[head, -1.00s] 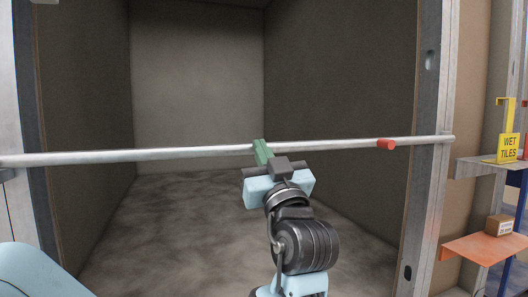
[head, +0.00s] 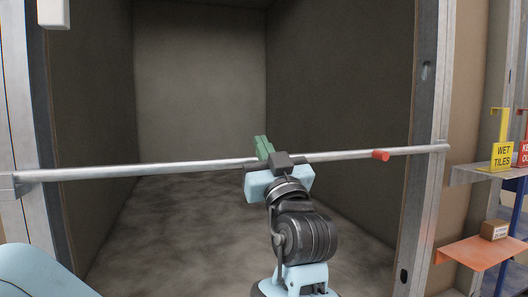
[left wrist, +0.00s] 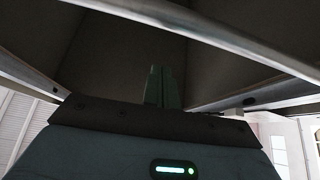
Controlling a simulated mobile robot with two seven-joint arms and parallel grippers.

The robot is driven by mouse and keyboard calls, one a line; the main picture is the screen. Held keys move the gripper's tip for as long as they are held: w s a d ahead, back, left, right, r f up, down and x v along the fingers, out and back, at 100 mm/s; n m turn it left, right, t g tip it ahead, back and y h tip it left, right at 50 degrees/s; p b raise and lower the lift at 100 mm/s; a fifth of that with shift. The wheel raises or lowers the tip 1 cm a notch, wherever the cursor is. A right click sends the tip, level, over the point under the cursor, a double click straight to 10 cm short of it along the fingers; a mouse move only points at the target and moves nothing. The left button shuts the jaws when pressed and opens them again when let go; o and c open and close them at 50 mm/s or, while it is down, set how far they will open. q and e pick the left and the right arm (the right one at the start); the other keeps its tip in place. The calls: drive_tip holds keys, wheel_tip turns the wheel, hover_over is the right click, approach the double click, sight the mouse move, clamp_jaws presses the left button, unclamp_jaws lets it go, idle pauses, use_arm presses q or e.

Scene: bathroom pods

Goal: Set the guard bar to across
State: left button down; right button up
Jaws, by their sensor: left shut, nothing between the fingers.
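The guard bar (head: 150,169) is a long grey metal bar. It runs nearly level across the front of the pod opening, from a bracket (head: 14,181) on the left post to the right post (head: 431,150). A short red grip (head: 380,155) sticks out near its right end. My left gripper (head: 264,146) is at the middle of the bar, its green fingers shut and empty, hiding a short stretch of it. I cannot tell whether they touch. In the left wrist view the shut fingers (left wrist: 162,88) point up, with the bar (left wrist: 215,35) slanting above. My right gripper is not in view.
Behind the bar the pod is empty, with dark walls and a mottled floor (head: 185,220). Right of the post, a grey shelf (head: 470,175) bears a yellow WET TILES sign (head: 502,155) and a red sign (head: 523,154). A small box (head: 494,230) stands on the orange shelf (head: 465,251) below.

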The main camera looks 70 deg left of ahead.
use_arm(q)
drive_tip(key=b+v, duration=0.1)
drive_tip(key=v, duration=0.8)
drive_tip(key=shift+d, duration=0.35)
drive_tip(key=shift+f, duration=0.1)
